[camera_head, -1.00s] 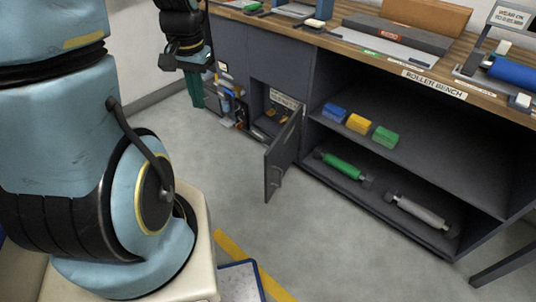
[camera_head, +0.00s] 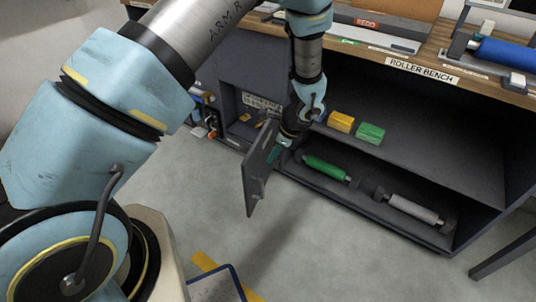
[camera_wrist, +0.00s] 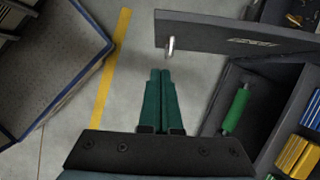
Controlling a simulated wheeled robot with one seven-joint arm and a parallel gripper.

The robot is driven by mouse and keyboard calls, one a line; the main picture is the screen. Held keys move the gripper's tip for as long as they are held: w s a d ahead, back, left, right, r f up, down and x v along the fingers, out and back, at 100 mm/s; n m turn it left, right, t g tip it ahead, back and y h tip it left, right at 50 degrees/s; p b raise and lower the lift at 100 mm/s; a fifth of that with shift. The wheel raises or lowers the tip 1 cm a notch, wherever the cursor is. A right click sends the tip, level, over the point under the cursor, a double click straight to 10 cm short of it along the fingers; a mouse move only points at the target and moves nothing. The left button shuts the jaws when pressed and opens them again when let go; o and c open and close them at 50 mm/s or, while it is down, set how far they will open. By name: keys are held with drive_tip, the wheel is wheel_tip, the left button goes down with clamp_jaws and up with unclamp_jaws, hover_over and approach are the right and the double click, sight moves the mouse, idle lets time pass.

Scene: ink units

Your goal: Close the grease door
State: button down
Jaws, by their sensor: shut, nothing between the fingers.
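The grease door (camera_head: 258,168) is a dark grey panel standing open, swung out from a small compartment (camera_head: 246,112) in the bench's left part. In the wrist view the door (camera_wrist: 215,32) crosses the upper right, with a light metal handle (camera_wrist: 171,47) on its near side. My gripper (camera_head: 280,153) has green fingers and is just right of the door in the head view, partly hidden behind it. In the wrist view my gripper (camera_wrist: 160,72) is shut and empty, its tips a little below the handle in the picture. I cannot tell whether it touches the door.
Open shelves right of the door hold a green roller (camera_head: 326,167), a grey roller (camera_head: 413,209) and yellow (camera_head: 341,121) and green (camera_head: 370,133) blocks. A blue-edged mat or tray (camera_head: 217,286) lies on the floor below. The floor before the door is clear.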

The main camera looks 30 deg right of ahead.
sight(247, 173)
drive_tip(key=w+a+f+p, duration=0.1)
drive_tip(key=w+a+f, duration=0.3)
drive_tip(key=f, duration=0.2)
drive_tip(key=shift+w+a+f, duration=0.3)
drive_tip(key=shift+w+a, duration=0.05)
drive_tip(key=shift+w+a, duration=0.1)
